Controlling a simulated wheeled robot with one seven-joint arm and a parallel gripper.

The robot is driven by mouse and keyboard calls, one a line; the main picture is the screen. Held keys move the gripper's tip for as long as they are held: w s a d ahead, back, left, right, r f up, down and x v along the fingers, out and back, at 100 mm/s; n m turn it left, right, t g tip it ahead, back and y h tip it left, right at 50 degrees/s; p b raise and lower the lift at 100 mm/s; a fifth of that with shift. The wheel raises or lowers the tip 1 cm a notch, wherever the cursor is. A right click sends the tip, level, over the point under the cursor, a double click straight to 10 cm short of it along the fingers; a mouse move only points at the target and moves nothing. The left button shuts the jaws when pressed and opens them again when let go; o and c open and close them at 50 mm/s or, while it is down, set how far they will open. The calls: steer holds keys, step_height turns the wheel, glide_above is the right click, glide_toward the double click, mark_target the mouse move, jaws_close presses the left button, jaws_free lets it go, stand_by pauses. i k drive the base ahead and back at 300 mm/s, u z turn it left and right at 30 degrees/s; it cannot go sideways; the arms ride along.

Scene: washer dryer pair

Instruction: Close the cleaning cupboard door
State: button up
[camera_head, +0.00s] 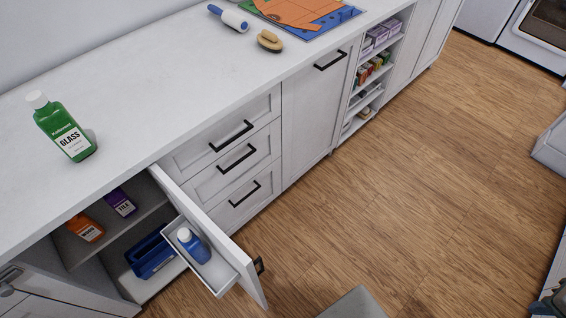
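The cleaning cupboard door (222,236) stands wide open, swung out from the counter front in the lower left. Its dark handle (259,266) is on the outer side near the free edge. A white door rack (214,273) on its inner face holds a blue bottle with a white cap (193,246). Inside the cupboard, an orange bottle (86,228) and a purple bottle (121,202) lie or stand on the shelf, with a blue caddy (151,257) below. My gripper's fingers do not show; a dark part at the bottom right corner cannot be identified.
A green glass cleaner bottle (63,127) stands on the worktop (140,75) above the cupboard. Shut drawers (235,160) adjoin the door's hinge side. The wooden floor (410,180) is clear in the middle. A grey block (354,304) shows at the bottom edge.

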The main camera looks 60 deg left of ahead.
mark_target(228, 265)
steer(key=i, duration=1.5)
steer(key=u, duration=4.4)
steer(key=i, duration=0.5)
steer(key=z, duration=0.05)
